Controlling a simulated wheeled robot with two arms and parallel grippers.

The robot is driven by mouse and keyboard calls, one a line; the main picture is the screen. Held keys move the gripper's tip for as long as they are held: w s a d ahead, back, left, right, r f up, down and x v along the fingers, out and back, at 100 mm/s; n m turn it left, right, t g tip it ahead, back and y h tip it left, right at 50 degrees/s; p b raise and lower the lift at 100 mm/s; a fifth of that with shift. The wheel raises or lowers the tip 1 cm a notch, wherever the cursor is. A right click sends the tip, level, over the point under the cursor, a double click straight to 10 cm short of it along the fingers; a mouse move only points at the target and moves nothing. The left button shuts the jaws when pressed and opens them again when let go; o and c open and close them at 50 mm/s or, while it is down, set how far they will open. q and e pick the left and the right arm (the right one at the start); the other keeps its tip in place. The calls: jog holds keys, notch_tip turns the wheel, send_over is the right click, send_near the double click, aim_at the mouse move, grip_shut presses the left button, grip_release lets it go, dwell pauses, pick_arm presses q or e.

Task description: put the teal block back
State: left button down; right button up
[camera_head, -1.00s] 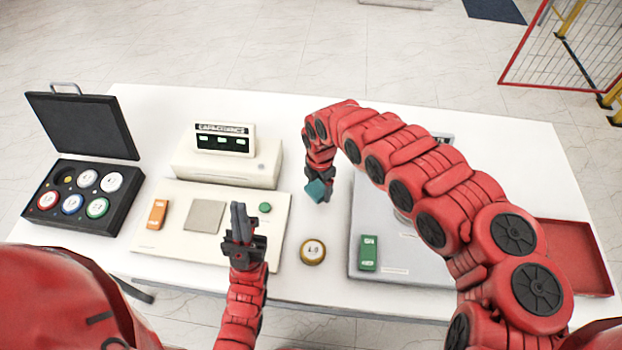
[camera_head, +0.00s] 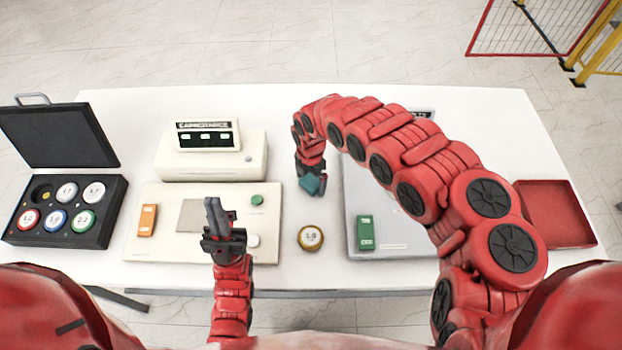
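The teal block (camera_head: 313,185) is between the fingers of my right gripper (camera_head: 314,183). It is above the white table, between the cream capacitance instrument and the grey device on the right. I cannot tell whether it touches the table. My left gripper (camera_head: 213,215) is over the front plate of the capacitance instrument, with its fingers pointing up the picture and close together. No object shows between them.
The capacitance instrument (camera_head: 213,163) has a front plate with a grey pad, orange switch (camera_head: 147,220) and green button. A gold-rimmed disc (camera_head: 310,237) lies on the table (camera_head: 300,274). An open black case (camera_head: 98,236) with several discs is left; a red tray (camera_head: 560,215) is right.

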aim_at(311, 180)
jog(key=shift+a, duration=0.15)
jog(key=shift+r, duration=0.2)
jog(key=shift+w+d+r, duration=0.1)
jog(key=shift+d+r, duration=0.15)
notch_tip(311, 180, up, 9)
jog(key=shift+b, duration=1.2)
notch_tip(311, 180, up, 2)
jog(key=shift+a+r+p, duration=0.1)
jog(key=shift+r+p, duration=0.1)
jog(key=shift+p, duration=0.4)
